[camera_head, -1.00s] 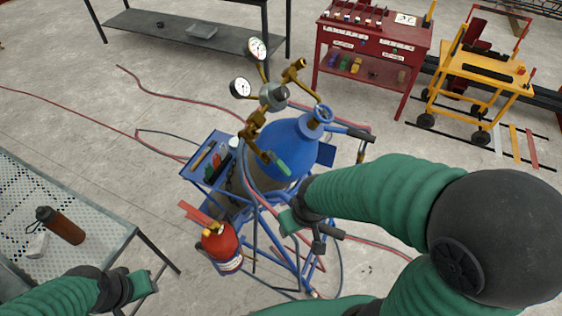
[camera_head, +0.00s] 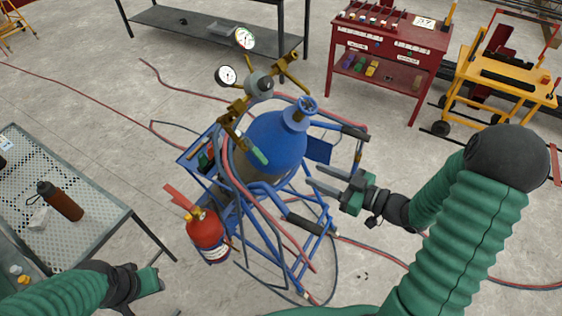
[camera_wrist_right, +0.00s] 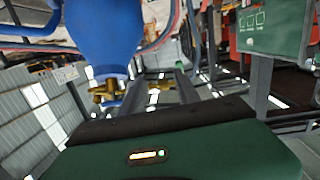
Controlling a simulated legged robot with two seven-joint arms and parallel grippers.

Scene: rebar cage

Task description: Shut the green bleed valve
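The green bleed valve (camera_head: 259,155) is a small green lever at the lower end of the brass manifold (camera_head: 237,109), in front of the blue gas cylinder (camera_head: 277,141). My right gripper (camera_head: 315,178) is to the right of the cylinder, with its two grey fingers apart and pointing left. Nothing is between them, and they are clear of the green lever. The right wrist view shows the blue cylinder (camera_wrist_right: 103,35) and brass fittings (camera_wrist_right: 108,90), but I cannot make out the green lever there. My left gripper (camera_head: 150,283) is low at left, far from the valve; its opening is unclear.
Two gauges (camera_head: 226,75) top the manifold. The cylinder stands in a blue cart (camera_head: 297,250) with hoses and a red extinguisher (camera_head: 206,232). A perforated table (camera_head: 88,222) with a brown bottle (camera_head: 60,200) is at left. A red cabinet (camera_head: 385,62) stands behind.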

